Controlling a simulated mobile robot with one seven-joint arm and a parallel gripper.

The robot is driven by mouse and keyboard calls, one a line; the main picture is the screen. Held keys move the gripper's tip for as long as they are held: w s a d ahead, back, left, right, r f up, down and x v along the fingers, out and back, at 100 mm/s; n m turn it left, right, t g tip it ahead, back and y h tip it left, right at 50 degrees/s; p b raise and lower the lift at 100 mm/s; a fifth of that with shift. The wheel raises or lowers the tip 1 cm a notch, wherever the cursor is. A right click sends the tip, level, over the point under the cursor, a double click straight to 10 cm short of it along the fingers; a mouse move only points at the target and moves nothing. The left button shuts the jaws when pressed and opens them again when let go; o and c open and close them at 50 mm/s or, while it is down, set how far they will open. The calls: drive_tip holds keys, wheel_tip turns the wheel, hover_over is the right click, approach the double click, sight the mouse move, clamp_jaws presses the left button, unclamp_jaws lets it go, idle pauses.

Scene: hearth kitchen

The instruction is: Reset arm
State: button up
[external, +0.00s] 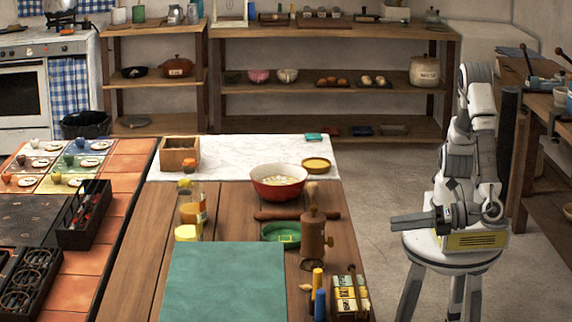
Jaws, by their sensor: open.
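My gripper (400,222) is low at the right of the external view, at the end of my folded arm. It points left toward the wooden table (125,262) and is apart from everything on it. Nothing shows in it. My arm stands upright above its base, with its upper links raised and the wrist bent low. The gap between the fingers is hard to make out at this size.
The table's right edge faces my gripper, with grey floor (375,185) between. On the table are a red bowl (278,183), a rolling pin (268,214), a green dish (283,234) and a teal mat (222,283). A workbench (535,120) stands behind my arm at right.

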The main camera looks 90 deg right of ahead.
drive_tip(key=w+d+r+m+g+h, duration=0.1)
drive_tip(key=w+d+m+g+h, duration=0.2)
drive_tip(key=d, duration=0.5)
drive_tip(key=w+d+r+m+g+h, duration=0.1)
drive_tip(key=d+m+g, duration=0.25)
drive_tip(key=d, duration=0.45)
drive_tip(key=w+d+r+m+g+h, duration=0.1)
drive_tip(key=w+d+m+g+h, duration=0.2)
drive_tip(key=d, duration=0.5)
drive_tip(key=s+d+r+m+g+y, duration=0.25)
drive_tip(key=s+d+m+y, duration=0.6)
drive_tip(key=d+m, duration=0.6)
wheel_tip(320, 180, up, 22)
drive_tip(key=m+t+p, duration=0.1)
drive_tip(key=p, duration=1.9)
drive_tip(key=shift+s+a+m+p, duration=0.15)
drive_tip(key=shift+m+p, duration=0.15)
drive_tip(key=shift+m, duration=0.1)
